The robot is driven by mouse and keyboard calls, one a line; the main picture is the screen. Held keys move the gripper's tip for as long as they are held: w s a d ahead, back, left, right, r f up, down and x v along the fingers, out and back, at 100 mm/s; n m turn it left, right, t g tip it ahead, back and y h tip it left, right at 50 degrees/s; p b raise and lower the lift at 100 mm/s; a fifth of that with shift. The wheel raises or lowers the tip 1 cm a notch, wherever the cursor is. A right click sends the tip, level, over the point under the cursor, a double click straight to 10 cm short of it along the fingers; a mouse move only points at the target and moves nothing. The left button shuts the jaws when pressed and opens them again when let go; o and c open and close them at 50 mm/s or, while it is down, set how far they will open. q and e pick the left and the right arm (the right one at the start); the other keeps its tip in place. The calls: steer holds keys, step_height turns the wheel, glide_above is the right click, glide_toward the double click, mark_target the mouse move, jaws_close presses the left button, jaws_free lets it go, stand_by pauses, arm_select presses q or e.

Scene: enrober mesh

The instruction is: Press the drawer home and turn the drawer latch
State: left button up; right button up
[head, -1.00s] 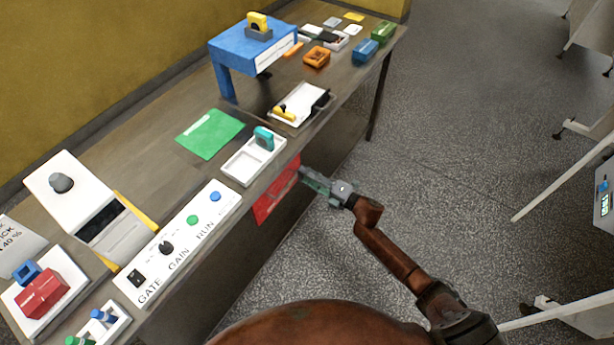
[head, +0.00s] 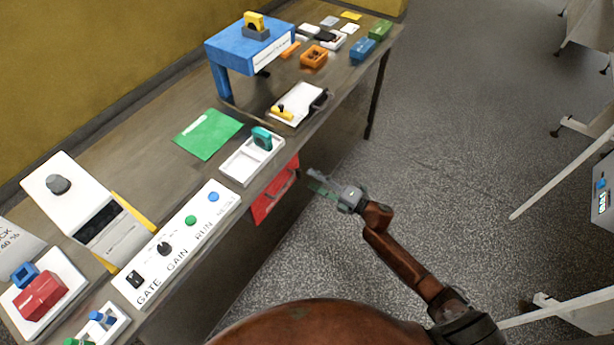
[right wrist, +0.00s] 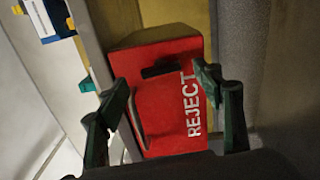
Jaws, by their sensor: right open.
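The red drawer (head: 272,192) sits under the table's front edge in the head view. In the right wrist view its red front (right wrist: 170,120) reads REJECT, with a dark curved handle at the left and a black latch bar (right wrist: 163,69) near the top. The bar lies roughly across the picture. I cannot tell how far the drawer stands out. My right gripper (head: 317,181) is open and empty, a short gap away from the drawer front. In the right wrist view its fingers (right wrist: 165,85) frame the front. My left gripper is out of view.
Above the drawer, a white tray (head: 238,173) with a teal part stands near the table edge. A white control panel (head: 143,270) with knobs and buttons lies to its left. A blue stand (head: 230,50) is farther back. The floor right of the table is clear around my right arm.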

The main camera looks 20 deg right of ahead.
steer(key=v, duration=0.7)
steer(key=shift+s+d, duration=0.25)
steer(key=shift+s, duration=0.05)
